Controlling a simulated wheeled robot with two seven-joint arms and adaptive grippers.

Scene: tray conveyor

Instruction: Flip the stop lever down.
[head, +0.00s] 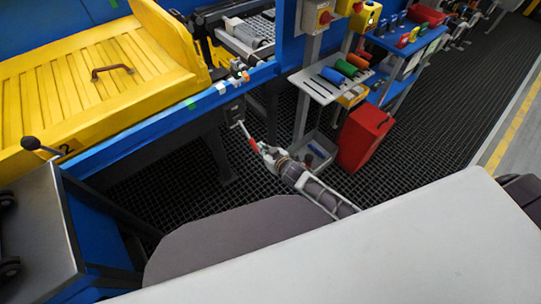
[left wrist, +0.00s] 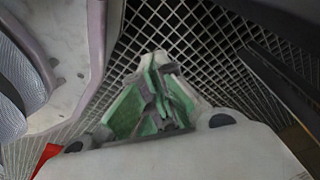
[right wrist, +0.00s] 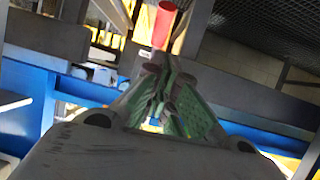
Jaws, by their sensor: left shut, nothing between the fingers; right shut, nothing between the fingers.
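The stop lever is a thin metal rod with a red grip (head: 253,144), reaching out from the blue conveyor frame near the picture's middle in the head view. Its red grip also shows at the top of the right wrist view (right wrist: 163,24). My right gripper (head: 262,149) is shut and empty, its tips close to the red grip. In the right wrist view its green-padded fingers (right wrist: 160,85) point toward the grip; I cannot tell whether they touch. My left gripper (left wrist: 158,85) is shut and empty over the floor grating, and is not visible in the head view.
A yellow ribbed chute (head: 95,80) lies on the blue conveyor frame (head: 160,118). A black-knobbed lever (head: 31,143) stands at left. A red box (head: 366,138) and a small shelf (head: 325,88) with coloured cylinders stand right of my right gripper. Dark grating (head: 235,165) lies below.

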